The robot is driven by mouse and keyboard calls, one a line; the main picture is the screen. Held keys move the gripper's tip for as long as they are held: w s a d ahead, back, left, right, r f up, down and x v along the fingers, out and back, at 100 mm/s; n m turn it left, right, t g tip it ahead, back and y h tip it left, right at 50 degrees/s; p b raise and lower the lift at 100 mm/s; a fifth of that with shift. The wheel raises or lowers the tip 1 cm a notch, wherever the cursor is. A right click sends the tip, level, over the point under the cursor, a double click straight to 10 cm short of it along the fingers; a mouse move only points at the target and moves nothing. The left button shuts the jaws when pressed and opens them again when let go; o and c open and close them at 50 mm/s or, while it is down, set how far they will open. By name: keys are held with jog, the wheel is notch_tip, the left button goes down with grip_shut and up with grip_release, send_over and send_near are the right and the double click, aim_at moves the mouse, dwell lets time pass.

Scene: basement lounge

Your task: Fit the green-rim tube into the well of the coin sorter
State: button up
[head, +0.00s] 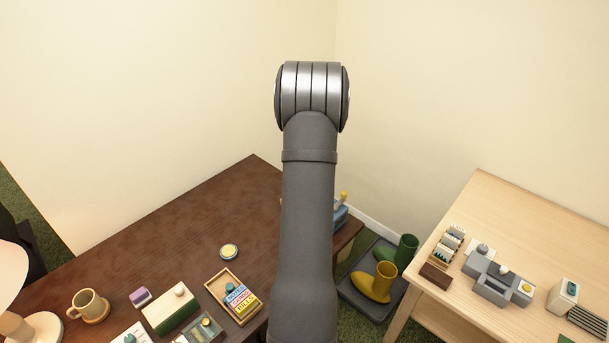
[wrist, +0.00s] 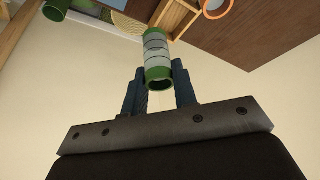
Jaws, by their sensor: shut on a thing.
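In the wrist view, my gripper (wrist: 158,66) is shut on the green-rim tube (wrist: 156,48). The tube is pale grey with dark bands and has a green rim at each end. It sits between the two fingertips, its near open end facing the camera. In the head view my arm rises in the middle, and the gripper and tube are not visible there. A grey device with a yellow part, perhaps the coin sorter (head: 490,284), stands on the light wood table at the right; its well cannot be made out clearly.
The dark table (head: 190,235) at left holds a mug (head: 88,306), a round yellow-topped item (head: 229,251) and a wooden tray (head: 222,285). A small rack (head: 447,246) and white box (head: 563,296) flank the grey device.

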jog(key=s+d+r, duration=0.4)
jog(key=d+r, duration=0.1)
jog(key=d, duration=0.1)
jog(key=s+a, duration=0.4)
jog(key=shift+s+a+f, duration=0.1)
jog(key=shift+f, duration=2.35)
jog(key=shift+s+a+f, duration=0.1)
jog(key=shift+f, duration=2.3)
jog(key=shift+f, duration=0.15)
jog(key=o, duration=0.7)
